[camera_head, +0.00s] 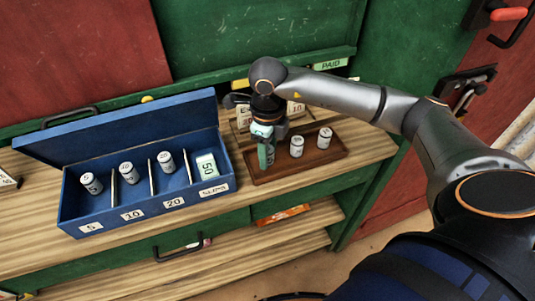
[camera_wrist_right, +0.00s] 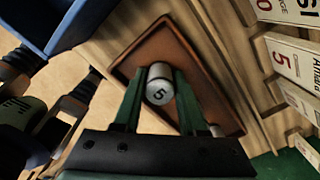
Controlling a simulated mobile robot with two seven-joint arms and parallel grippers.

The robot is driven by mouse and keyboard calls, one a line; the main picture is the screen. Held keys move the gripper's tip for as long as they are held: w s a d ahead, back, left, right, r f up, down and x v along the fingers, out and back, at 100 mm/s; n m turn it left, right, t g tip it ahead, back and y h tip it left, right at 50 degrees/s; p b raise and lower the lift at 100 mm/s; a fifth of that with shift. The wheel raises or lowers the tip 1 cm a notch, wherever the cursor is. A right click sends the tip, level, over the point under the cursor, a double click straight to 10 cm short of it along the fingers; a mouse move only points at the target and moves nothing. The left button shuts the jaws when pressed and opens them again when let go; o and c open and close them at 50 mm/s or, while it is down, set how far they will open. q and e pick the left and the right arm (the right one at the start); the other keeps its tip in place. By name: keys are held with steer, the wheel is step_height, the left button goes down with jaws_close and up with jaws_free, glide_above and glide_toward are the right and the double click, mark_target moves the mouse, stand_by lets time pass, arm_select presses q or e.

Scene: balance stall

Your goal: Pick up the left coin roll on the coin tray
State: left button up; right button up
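The brown coin tray (camera_head: 327,156) lies on the wooden counter; it also shows in the wrist view (camera_wrist_right: 201,70). My right gripper (camera_head: 267,162) points down at the tray's left end. In the wrist view a grey-white coin roll marked 5 (camera_wrist_right: 159,86) stands upright between the green fingers of my right gripper (camera_wrist_right: 160,82). The fingers are very close on both sides; I cannot tell whether they press on it. In the head view this roll is mostly hidden by the gripper. Two other rolls, a middle one (camera_head: 297,146) and a right one (camera_head: 324,138), stand in the tray.
A blue cash box (camera_head: 146,217) with its lid raised stands to the left. Small price cards (camera_head: 295,110) stand behind the tray. Some bare counter lies between box and tray.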

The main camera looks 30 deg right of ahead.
jaws_close()
steer(key=shift+r, duration=0.1)
stand_by(0.4)
